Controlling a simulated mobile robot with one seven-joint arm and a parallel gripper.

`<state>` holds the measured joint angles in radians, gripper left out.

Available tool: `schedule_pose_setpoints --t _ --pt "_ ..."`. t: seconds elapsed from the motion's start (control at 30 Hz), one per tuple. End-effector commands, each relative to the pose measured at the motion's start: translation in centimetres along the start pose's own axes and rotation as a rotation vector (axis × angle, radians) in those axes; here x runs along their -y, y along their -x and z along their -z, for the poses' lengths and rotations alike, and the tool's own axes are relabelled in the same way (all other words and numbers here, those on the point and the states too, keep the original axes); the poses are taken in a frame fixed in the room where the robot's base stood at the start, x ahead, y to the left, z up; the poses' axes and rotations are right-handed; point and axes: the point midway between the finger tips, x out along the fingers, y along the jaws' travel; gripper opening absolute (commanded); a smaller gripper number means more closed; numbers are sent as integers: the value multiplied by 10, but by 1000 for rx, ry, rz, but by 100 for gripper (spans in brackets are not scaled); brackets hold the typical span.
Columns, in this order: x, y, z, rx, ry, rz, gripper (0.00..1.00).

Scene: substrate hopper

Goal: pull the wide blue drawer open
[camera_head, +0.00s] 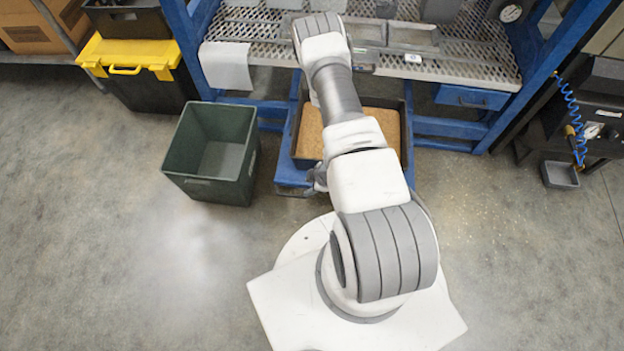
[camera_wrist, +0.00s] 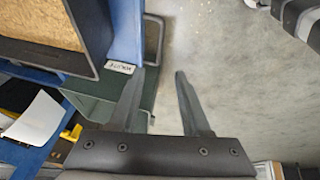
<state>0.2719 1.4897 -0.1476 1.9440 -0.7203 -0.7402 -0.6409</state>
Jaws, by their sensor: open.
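The wide blue drawer (camera_head: 292,176) is low under the bench, partly hidden behind my arm in the head view. It bears a dark tray of brown granular material. In the wrist view its blue front (camera_wrist: 126,32) runs down the upper middle, with a grey loop handle (camera_wrist: 159,42) on its right side and a small white label near its lower end. My gripper (camera_wrist: 163,72) is open, its fingertips just below the handle in the picture. The handle lies roughly in line with the gap between them; I see no contact. In the head view my arm hides most of the gripper.
A green bin (camera_head: 212,150) stands on the floor left of the drawer. A smaller blue drawer (camera_head: 472,97) hangs under the bench at right. A black box with a yellow lid (camera_head: 128,55) is at upper left. The floor in front is open, apart from my base.

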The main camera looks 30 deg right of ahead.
Motion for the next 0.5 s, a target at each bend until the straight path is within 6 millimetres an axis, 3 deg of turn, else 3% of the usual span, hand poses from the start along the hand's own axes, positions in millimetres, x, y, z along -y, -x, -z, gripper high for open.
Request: schedule_pose_setpoints --t 0.2,0.5 --pt "-1 22 0 -1 -2 -1 47" --pt "0 23 0 0 -1 0 47"
